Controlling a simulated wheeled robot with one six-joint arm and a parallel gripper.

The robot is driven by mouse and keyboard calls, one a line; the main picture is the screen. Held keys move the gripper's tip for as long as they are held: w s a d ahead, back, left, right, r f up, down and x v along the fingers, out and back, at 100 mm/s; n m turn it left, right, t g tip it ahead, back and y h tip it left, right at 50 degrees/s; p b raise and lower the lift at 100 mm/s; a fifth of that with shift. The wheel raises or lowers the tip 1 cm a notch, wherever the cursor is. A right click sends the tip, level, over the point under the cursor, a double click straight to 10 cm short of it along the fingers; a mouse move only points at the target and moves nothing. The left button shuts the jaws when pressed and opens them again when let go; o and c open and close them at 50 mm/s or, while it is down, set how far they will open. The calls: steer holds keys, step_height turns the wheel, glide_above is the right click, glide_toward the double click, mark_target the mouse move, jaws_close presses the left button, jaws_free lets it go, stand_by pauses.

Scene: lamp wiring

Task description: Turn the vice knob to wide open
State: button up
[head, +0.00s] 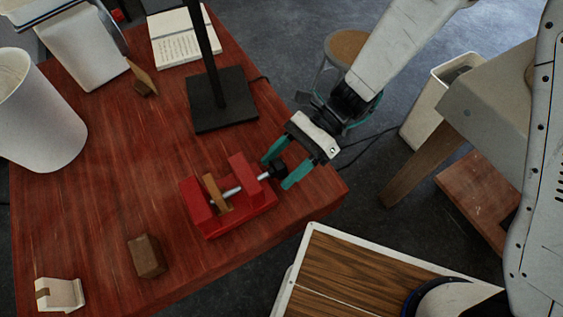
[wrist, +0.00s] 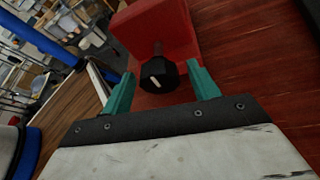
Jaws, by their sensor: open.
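A red vice (head: 232,200) sits on the reddish wooden table near its front right edge. Its grey screw runs to a black knob (head: 278,169) at its right end. A brown wooden piece (head: 216,194) stands between the vice's jaws. In the wrist view the knob (wrist: 159,76) carries a white mark and faces the camera, with the red vice (wrist: 155,35) behind it. My gripper (head: 279,167) has teal fingers, open, one on each side of the knob. In the wrist view there are gaps between the fingers (wrist: 161,84) and the knob.
A black stand base (head: 222,115) with an upright pole is behind the vice. A brown block (head: 147,256) and a small white object (head: 60,294) lie at front left. A white cylinder (head: 40,120) and an open book (head: 185,40) are farther off. Bare table lies left of the vice.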

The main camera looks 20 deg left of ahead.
steer(key=shift+s+a+f, duration=0.1)
steer(key=shift+s, duration=0.05)
steer(key=c, duration=1)
steer(key=shift+o, duration=0.3)
steer(key=shift+n, duration=0.4)
steer(key=o, duration=0.9)
steer(key=shift+o, duration=0.2)
steer(key=v, duration=0.8)
steer(key=shift+s, duration=0.1)
